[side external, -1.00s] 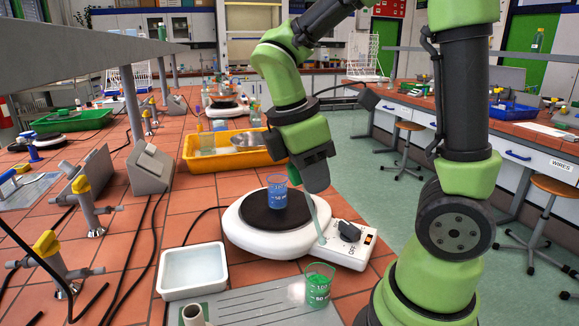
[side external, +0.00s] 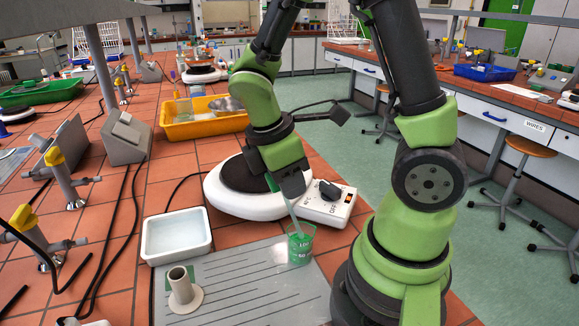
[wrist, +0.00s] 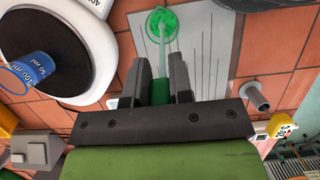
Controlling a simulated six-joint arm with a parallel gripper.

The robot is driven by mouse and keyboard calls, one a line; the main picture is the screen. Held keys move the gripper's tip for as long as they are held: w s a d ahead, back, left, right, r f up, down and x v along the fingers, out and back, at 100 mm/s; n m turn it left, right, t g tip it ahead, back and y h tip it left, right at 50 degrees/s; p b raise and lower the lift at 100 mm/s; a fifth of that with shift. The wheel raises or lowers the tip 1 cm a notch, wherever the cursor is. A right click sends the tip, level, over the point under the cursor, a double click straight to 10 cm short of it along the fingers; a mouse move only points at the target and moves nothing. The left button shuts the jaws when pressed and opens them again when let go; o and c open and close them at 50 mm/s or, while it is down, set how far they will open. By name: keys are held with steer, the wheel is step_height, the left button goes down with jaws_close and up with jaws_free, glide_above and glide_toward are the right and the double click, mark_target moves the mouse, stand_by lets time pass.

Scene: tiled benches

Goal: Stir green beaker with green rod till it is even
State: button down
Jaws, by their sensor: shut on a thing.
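The green beaker (side external: 301,250), holding green liquid, stands on the grey mat at the front in the side view. It also shows at the top of the wrist view (wrist: 163,24). My gripper (side external: 291,190) is above it, with its fingers shut on the green handle of the rod (wrist: 160,92). The rod's pale shaft (side external: 293,217) slants down, and its lower end appears inside the beaker's mouth. I cannot tell how deep the tip sits. Whether the liquid is even is also unclear.
A white tray (side external: 176,236) is left of the beaker. A grey tube stand (side external: 182,289) is on the ridged mat (side external: 245,290), which has free room between.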

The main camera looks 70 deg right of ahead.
steer(key=shift+f, duration=1.8)
steer(key=shift+s, duration=0.1)
